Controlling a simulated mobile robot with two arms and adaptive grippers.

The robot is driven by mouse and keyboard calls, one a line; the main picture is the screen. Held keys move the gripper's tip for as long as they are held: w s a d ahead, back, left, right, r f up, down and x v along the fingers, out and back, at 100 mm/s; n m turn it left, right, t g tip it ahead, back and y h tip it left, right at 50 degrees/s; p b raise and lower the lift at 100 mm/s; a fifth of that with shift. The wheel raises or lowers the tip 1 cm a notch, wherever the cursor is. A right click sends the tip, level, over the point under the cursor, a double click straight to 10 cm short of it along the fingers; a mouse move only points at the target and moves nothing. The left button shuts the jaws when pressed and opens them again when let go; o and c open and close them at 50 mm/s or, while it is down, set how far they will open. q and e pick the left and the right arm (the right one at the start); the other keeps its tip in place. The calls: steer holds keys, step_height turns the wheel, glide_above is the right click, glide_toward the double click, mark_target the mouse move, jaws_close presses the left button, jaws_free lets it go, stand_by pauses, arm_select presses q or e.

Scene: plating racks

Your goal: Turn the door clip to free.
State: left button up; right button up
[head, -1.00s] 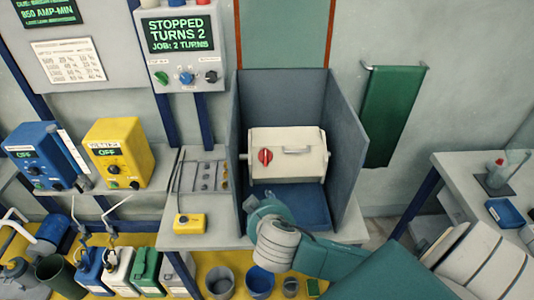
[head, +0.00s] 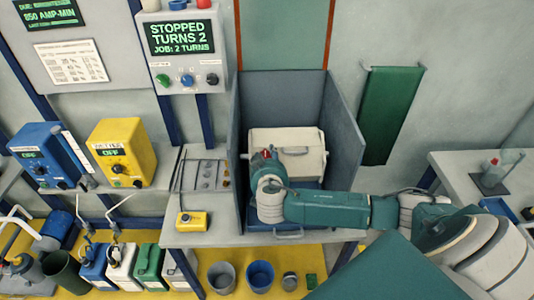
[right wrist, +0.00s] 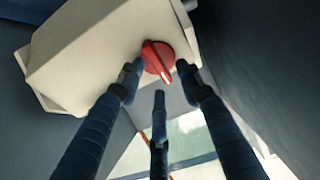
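The door clip is a red knob (head: 266,154) on the front left of a cream barrel (head: 300,138). In the right wrist view the red clip (right wrist: 158,60) shows a raised ridge, with the cream barrel (right wrist: 95,50) behind it. My right gripper (right wrist: 159,78) is open, its dark fingers spread around the clip's near side with tips close to it. I cannot tell whether any fingertip touches it. In the head view my right gripper (head: 264,162) is in front of the barrel and partly covers the clip. My left gripper is not in view.
Blue-grey panels (head: 345,130) wall in the barrel on both sides and behind. A control box (head: 182,45) above reads STOPPED, TURNS 2, JOB: 2 TURNS. A yellow box (head: 193,220) stands on the bench left of the enclosure.

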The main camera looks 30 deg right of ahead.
steer(key=shift+w+d+f, duration=0.15)
steer(key=shift+w+d, duration=0.05)
steer(key=shift+w, duration=0.1)
steer(key=shift+c, duration=0.3)
jaws_close()
